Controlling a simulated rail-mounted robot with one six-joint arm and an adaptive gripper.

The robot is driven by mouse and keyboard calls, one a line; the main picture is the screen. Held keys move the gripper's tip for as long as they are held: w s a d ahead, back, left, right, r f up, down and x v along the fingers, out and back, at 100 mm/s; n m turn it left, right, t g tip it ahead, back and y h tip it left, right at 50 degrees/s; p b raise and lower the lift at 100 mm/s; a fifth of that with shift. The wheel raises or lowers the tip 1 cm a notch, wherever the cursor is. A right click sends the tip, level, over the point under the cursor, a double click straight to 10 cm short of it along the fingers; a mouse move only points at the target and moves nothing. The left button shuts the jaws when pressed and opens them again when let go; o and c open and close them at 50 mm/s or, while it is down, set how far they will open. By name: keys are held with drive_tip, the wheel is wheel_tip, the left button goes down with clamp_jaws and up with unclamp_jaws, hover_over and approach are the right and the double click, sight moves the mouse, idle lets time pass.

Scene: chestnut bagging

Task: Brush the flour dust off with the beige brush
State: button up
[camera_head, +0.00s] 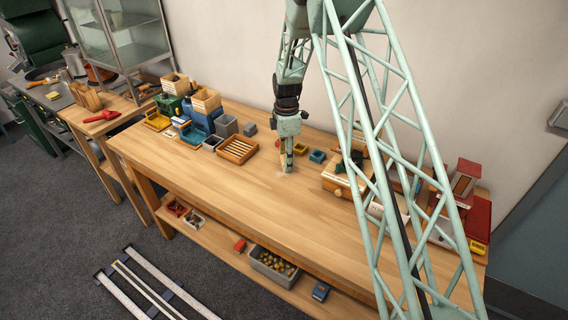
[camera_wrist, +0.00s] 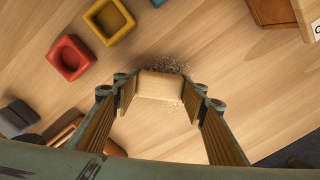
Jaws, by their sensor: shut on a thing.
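My gripper (camera_head: 287,160) points down over the middle of the wooden table. In the wrist view my gripper (camera_wrist: 160,97) is shut on a beige block-like thing, which looks like the beige brush (camera_wrist: 160,84). The brush sits between the two fingers, low over the table top. A patch of speckled flour dust (camera_wrist: 165,65) lies on the wood right at the far edge of the brush, with some specks beside it. In the head view the dust shows as a faint pale patch (camera_head: 281,175) by the fingertips.
Small red (camera_wrist: 70,58) and yellow (camera_wrist: 110,20) holders stand close by on the table (camera_head: 210,168). A slatted wooden tray (camera_head: 237,149) is left of my gripper, and a wooden box (camera_head: 345,179) is to the right. The table's front half is clear.

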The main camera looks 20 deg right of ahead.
drive_tip(key=shift+w+d, duration=1.1)
drive_tip(key=shift+d, duration=0.05)
drive_tip(key=r, duration=0.2)
drive_tip(key=r+p, duration=0.1)
drive_tip(key=shift+s+a+r, duration=0.1)
drive_tip(key=shift+s+r, duration=0.1)
drive_tip(key=shift+r, duration=0.2)
drive_tip(key=shift+w+r, duration=0.2)
drive_tip(key=shift+r, duration=0.35)
wheel_tip(320, 180, up, 3)
drive_tip(key=shift+s+r+p, duration=0.1)
drive_tip(key=shift+r+p, duration=0.1)
drive_tip(key=shift+p, duration=0.5)
drive_tip(key=s+a+b, duration=0.4)
drive_tip(key=s+a, duration=0.3)
drive_tip(key=s, duration=0.2)
drive_tip(key=shift+f, duration=0.15)
drive_tip(key=shift+f, duration=0.1)
